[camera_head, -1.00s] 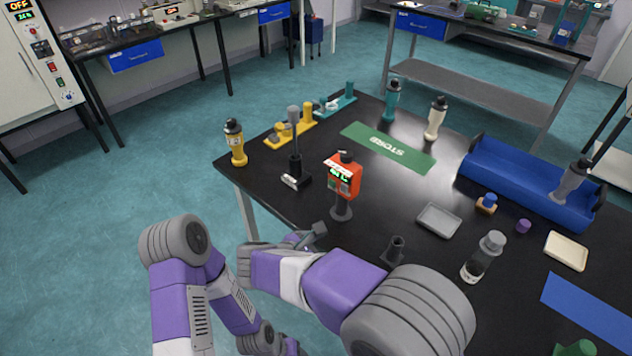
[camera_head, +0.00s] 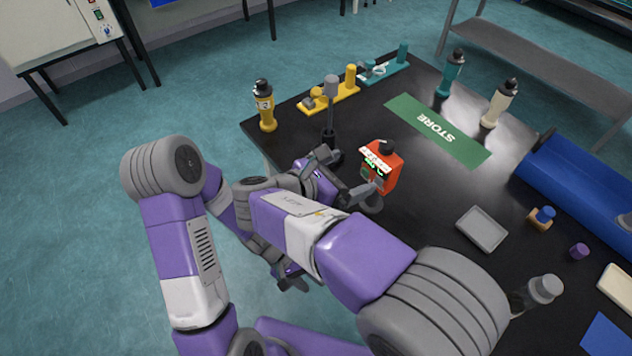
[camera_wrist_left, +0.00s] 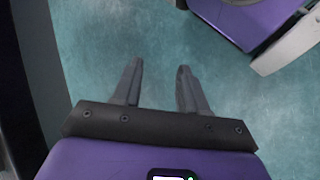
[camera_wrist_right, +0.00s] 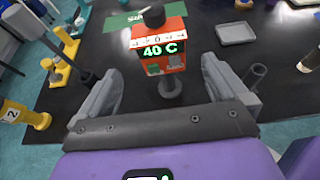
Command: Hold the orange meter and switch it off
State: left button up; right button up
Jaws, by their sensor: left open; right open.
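The orange meter (camera_head: 381,167) stands upright on a dark stand on the black table, with a black knob on top. In the right wrist view the meter appears between and beyond the fingertips, with nothing held. My left gripper (camera_head: 291,282) is low in front of the table edge. In the left wrist view the left gripper (camera_wrist_left: 158,78) is open and empty over the floor.
A grey-topped post on a black base (camera_head: 331,100) stands close left of the meter. A yellow bottle (camera_head: 265,108) and yellow fixture (camera_head: 330,97) are behind it. A green STORE mat (camera_head: 437,130), grey tray (camera_head: 481,229) and blue bin (camera_head: 575,180) lie to the right.

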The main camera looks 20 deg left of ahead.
aim_at(382, 162)
pick_arm(q)
jog(key=w+a+r+t+h, duration=0.1)
jog(key=w+r+t+h, duration=0.2)
jog(key=r, duration=0.9)
jog(key=w+a+r+t+h, duration=0.1)
jog(key=w+r+t+h, duration=0.2)
jog(key=w+r+t, duration=0.5)
jog(key=w+r, duration=0.3)
jog(key=r, duration=0.1)
jog(key=shift+a+n+h, duration=0.2)
jog(key=shift+n+h, duration=0.1)
pick_arm(e)
jog(key=x, duration=1.2)
jog(key=shift+w+f, duration=0.1)
jog(key=c, duration=0.8)
pick_arm(q)
grip_shut()
jog(key=shift+f, duration=0.1)
